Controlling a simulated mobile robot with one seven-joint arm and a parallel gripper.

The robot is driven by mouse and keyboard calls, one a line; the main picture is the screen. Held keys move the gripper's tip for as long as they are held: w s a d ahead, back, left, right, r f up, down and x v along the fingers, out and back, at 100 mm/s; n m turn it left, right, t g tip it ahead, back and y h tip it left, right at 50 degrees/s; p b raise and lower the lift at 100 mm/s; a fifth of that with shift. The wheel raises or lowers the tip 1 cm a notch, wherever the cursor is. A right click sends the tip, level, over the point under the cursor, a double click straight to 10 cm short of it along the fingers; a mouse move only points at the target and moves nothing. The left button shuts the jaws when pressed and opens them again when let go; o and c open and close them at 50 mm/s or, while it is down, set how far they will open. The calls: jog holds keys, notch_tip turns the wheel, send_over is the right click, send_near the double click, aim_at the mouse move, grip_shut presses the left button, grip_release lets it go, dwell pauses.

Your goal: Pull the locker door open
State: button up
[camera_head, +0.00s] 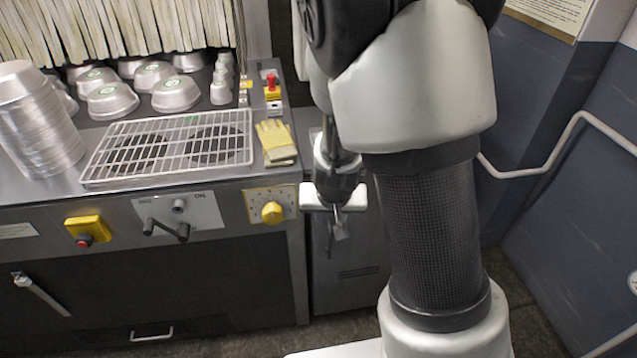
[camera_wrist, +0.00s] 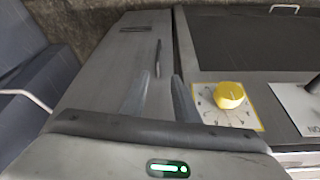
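The locker door (camera_wrist: 105,75) is a plain grey panel beside the machine's dark front. It also shows in the camera_head view (camera_head: 365,290), partly behind my arm. Its handle (camera_wrist: 158,58) is a thin dark upright bar; in the camera_head view the handle (camera_head: 329,240) shows just by the fingers. My gripper (camera_wrist: 161,77) is open, with a gap between its two fingers and nothing held. It also shows in front of the locker in the camera_head view (camera_head: 340,230). In the wrist view the handle lies beyond the fingertips, roughly in line with the gap. The door looks shut.
The steel machine counter (camera_head: 200,180) stands at the left, with a yellow knob (camera_head: 272,212) close to my gripper. A yellow glove (camera_head: 275,142), a wire rack (camera_head: 170,145) and stacked pans (camera_head: 40,125) are on top. A wall rail (camera_head: 545,165) runs at the right.

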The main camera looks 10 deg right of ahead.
aim_at(330, 237)
jog(key=b+x, duration=0.2)
jog(key=x, duration=0.4)
jog(key=b+x, duration=0.2)
jog(key=x, duration=0.4)
jog(key=b+x, duration=0.2)
jog(key=x, duration=0.4)
jog(key=shift+d+f, duration=0.15)
jog(key=shift+d, duration=0.25)
grip_shut()
